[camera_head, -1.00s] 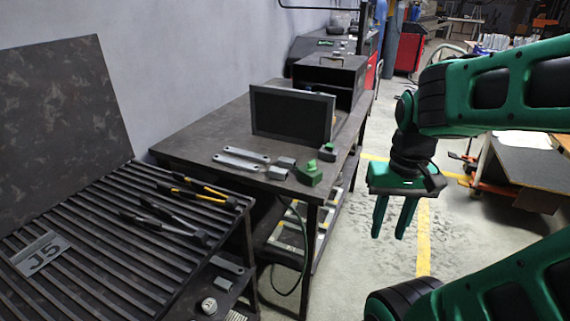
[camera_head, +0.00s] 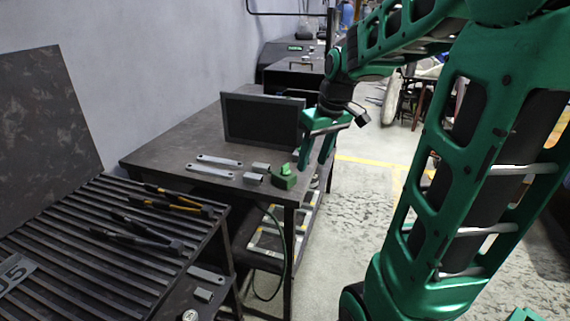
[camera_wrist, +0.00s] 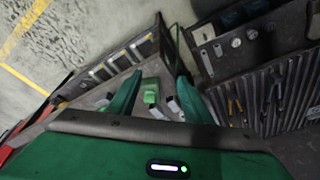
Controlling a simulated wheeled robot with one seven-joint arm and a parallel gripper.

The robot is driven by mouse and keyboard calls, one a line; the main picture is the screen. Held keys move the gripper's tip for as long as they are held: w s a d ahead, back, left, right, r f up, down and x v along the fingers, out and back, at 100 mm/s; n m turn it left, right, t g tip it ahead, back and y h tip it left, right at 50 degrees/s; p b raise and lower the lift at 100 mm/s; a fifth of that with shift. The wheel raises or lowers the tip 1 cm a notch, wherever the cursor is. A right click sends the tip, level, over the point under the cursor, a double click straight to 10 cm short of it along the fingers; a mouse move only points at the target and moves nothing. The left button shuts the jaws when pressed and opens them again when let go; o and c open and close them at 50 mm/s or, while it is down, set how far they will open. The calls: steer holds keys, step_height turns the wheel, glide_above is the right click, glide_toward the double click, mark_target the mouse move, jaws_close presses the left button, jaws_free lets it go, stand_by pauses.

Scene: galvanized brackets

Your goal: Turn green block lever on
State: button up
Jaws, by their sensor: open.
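The green block (camera_head: 284,179) with a small raised green lever (camera_head: 285,169) on top sits near the front right corner of the dark table (camera_head: 168,152). The lever's exact setting is too small to tell. My gripper (camera_head: 313,166) is open and points down just right of the block and a little above the table edge, apart from it as far as I can see. In the wrist view the green block (camera_wrist: 150,92) shows between my two green fingers (camera_wrist: 160,97), farther off below.
Flat metal brackets (camera_head: 212,168) and small grey blocks (camera_head: 256,172) lie left of the green block. A dark framed panel (camera_head: 262,120) stands upright behind it. A slatted bench (camera_head: 90,243) with pliers (camera_head: 178,202) is at the front left. Open floor (camera_head: 350,215) lies right of the table.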

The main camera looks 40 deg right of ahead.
mark_target(286, 164)
steer(key=w+d+n+t, duration=0.1)
steer(key=w+d+n, duration=0.15)
steer(key=w, duration=0.75)
steer(key=shift+n+y, duration=0.3)
steer(key=shift+n, duration=0.05)
steer(key=x, duration=0.9)
steer(key=shift+w+a+f, duration=0.25)
steer(key=shift+w+a, duration=0.05)
steer(key=shift+a, duration=0.05)
